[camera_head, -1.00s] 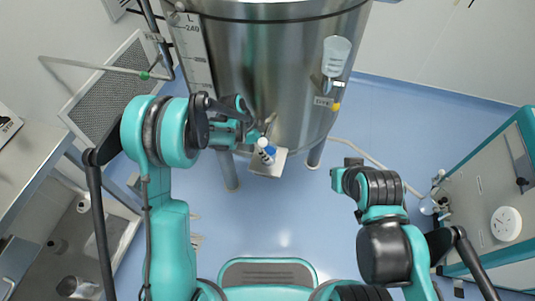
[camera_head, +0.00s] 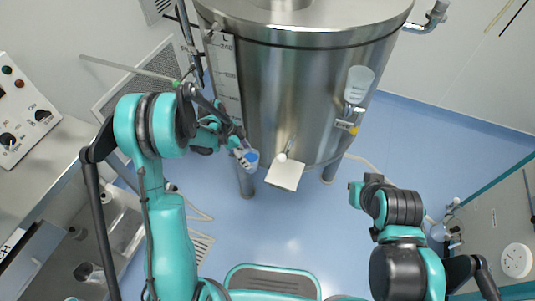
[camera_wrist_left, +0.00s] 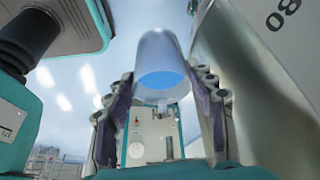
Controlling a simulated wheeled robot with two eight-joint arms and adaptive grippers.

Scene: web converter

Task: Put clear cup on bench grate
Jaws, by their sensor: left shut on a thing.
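A clear cup (camera_head: 247,159) with blue liquid inside is in my left gripper (camera_head: 237,143), left of the tank's small shelf and clear of it. In the left wrist view the clear cup (camera_wrist_left: 161,52) sits between the two fingers of my left gripper (camera_wrist_left: 160,88), which is shut on it. My right gripper (camera_head: 358,195) is at the right, away from the cup; its fingers are too unclear to read. I cannot pick out the bench grate for certain. The metal bench (camera_head: 50,165) is at the left, partly behind my left arm.
A large steel tank (camera_head: 285,100) stands just right of the cup, with a tap (camera_head: 284,156) above a small shelf (camera_head: 285,176). A slotted panel (camera_head: 201,248) lies low at the left. A cabinet (camera_head: 490,235) stands at the right. Blue floor (camera_head: 265,225) is open in front.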

